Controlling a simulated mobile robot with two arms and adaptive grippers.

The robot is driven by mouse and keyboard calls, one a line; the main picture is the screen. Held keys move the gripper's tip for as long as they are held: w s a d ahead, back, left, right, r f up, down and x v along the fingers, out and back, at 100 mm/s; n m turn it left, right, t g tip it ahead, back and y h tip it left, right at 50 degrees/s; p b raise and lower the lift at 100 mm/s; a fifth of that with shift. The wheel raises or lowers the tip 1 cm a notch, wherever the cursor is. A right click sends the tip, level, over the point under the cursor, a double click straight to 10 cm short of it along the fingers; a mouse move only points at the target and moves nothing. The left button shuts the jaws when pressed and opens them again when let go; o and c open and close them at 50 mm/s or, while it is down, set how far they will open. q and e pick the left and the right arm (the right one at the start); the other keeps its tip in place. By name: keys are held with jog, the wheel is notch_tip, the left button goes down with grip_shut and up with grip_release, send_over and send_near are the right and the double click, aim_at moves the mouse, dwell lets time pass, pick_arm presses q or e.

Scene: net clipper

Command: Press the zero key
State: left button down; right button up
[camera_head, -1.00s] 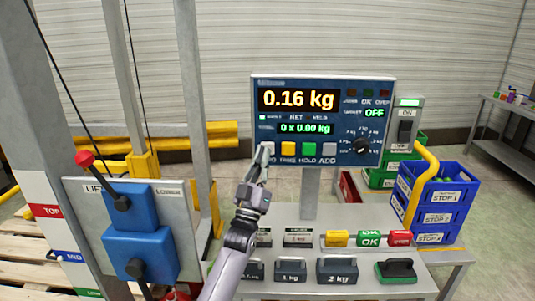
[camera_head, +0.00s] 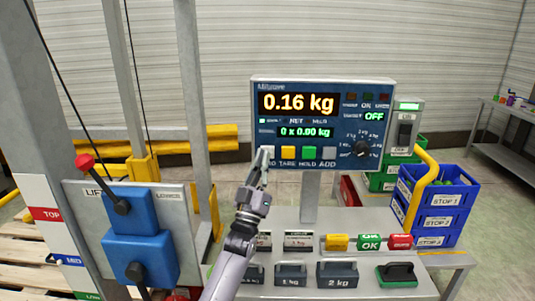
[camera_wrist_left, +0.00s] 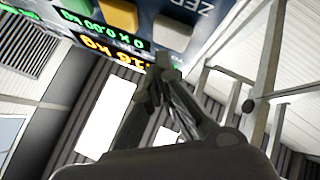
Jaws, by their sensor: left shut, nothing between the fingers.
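The zero key (camera_head: 267,151) is the grey leftmost key in the row under the indicator's displays. It also shows as a grey key (camera_wrist_left: 174,33) beside the "ZER" lettering in the left wrist view. The indicator (camera_head: 345,99) reads 0.16 kg above and 0 x 0.00 kg below. My left gripper (camera_head: 264,163) is shut and empty, its tips at the lower part of the zero key. In the left wrist view the fingertips (camera_wrist_left: 165,72) are close to the key's edge. I cannot tell whether they touch it. The tips hide part of the key's label. My right gripper is not in view.
The yellow TARE key (camera_head: 288,152), green HOLD key (camera_head: 309,152) and grey ADD key (camera_head: 329,152) sit to the right. Weights (camera_head: 337,273) and coloured blocks (camera_head: 370,242) are on the bench below. A blue lever box (camera_head: 140,257) stands at the left.

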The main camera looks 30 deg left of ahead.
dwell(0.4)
pick_arm(q)
jog(key=shift+w+a+b, duration=0.2)
jog(key=shift+w+b, duration=0.1)
jog(key=shift+w, duration=0.1)
jog(key=shift+w+a+b, duration=0.2)
jog(key=shift+w+b, duration=0.1)
dwell(0.6)
dwell(0.4)
jog(key=shift+s+d+p, duration=0.45)
jog(key=shift+s, duration=0.25)
jog(key=s+d, duration=0.1)
jog(key=s+p, duration=0.1)
jog(key=s, duration=0.1)
jog(key=s+d+p, duration=0.1)
jog(key=shift+s+d, duration=0.15)
jog(key=shift+d, duration=0.15)
